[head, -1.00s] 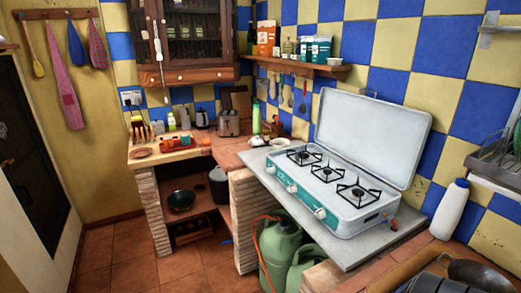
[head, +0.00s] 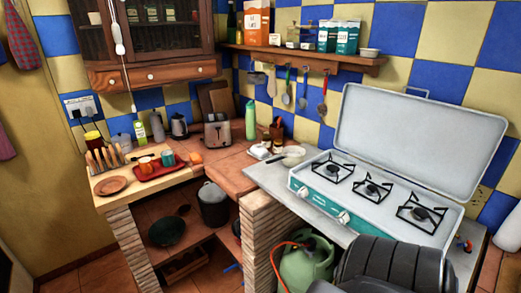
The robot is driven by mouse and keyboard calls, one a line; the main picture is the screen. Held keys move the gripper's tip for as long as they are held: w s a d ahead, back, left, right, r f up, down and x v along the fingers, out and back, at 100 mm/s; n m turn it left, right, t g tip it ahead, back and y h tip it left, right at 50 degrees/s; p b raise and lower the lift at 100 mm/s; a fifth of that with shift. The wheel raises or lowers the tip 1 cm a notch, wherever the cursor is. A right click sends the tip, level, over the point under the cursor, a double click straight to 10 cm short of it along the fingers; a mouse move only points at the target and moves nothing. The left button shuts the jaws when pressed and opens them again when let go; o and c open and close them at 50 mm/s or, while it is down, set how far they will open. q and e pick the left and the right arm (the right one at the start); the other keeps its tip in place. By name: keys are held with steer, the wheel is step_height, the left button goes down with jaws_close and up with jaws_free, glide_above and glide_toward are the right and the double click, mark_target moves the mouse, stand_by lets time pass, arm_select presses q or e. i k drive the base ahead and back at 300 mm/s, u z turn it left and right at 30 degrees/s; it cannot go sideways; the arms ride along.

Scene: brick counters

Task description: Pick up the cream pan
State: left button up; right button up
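The cream pan (head: 293,154), small and light-coloured, sits on the grey counter top just left of the gas stove, near the corner. A short handle seems to point left from it. No fingertips of either gripper show. A dark ribbed part at the bottom right looks like part of my own arm, and no fingers can be seen on it.
The open camping stove (head: 375,190) stands right of the pan, its lid (head: 425,135) raised behind. A toaster (head: 217,130), a green bottle (head: 251,120) and a red tray (head: 160,170) are farther left. A utensil shelf (head: 310,58) hangs above. A green gas bottle (head: 308,265) stands below.

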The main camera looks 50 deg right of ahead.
mark_target(292, 155)
steer(key=i, duration=2.1)
steer(key=z, duration=3.1)
